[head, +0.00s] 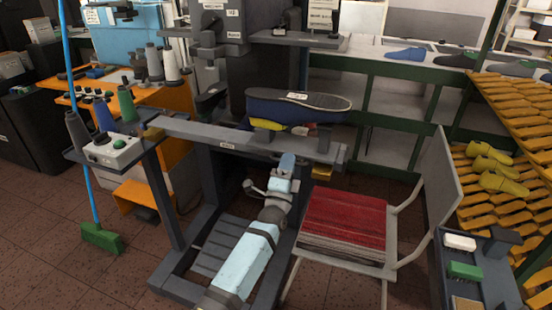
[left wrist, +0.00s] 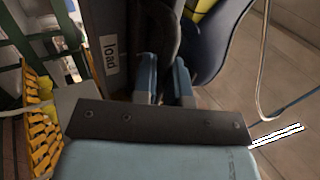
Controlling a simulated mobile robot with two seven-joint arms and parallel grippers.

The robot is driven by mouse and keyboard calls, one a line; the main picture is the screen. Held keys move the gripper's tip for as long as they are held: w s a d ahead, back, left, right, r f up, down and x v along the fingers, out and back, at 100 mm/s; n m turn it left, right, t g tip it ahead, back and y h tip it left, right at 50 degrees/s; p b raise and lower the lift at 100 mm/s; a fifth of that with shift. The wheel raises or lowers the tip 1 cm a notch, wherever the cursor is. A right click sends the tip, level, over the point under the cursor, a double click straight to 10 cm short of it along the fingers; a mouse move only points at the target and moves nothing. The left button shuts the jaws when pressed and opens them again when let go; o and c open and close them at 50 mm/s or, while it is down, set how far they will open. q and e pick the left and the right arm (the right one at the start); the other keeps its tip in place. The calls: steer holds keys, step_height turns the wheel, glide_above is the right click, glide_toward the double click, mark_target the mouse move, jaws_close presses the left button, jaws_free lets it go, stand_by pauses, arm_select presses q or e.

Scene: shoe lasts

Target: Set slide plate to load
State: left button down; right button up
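A long grey rail (head: 190,131) crosses the bench machine, with a small label on its front. A dark blue shoe-shaped piece with a grey sole on top (head: 300,104) sits above the rail on a yellow support. My left gripper (head: 285,164) is at the rail's front edge, below this piece. In the left wrist view its two blue fingers (left wrist: 164,82) stand apart, with a dark part between or just behind them; contact is unclear. A white "load" label (left wrist: 110,54) shows there on a dark surface left of the fingers. The slide plate itself is not clearly distinguishable. My right gripper is not in view.
A chair with a red striped seat (head: 342,219) stands right of my left arm. A control box (head: 112,150) and thread cones are at left. A yellow rack (head: 493,205) holds yellow lasts at right. A green broom (head: 102,238) stands on the floor.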

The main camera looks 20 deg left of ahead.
arm_select(q)
steer(key=shift+d+f, duration=0.15)
steer(key=shift+d, duration=0.35)
steer(key=shift+a, duration=0.1)
steer(key=c, duration=1.2)
jaws_free()
steer(key=shift+w, duration=0.1)
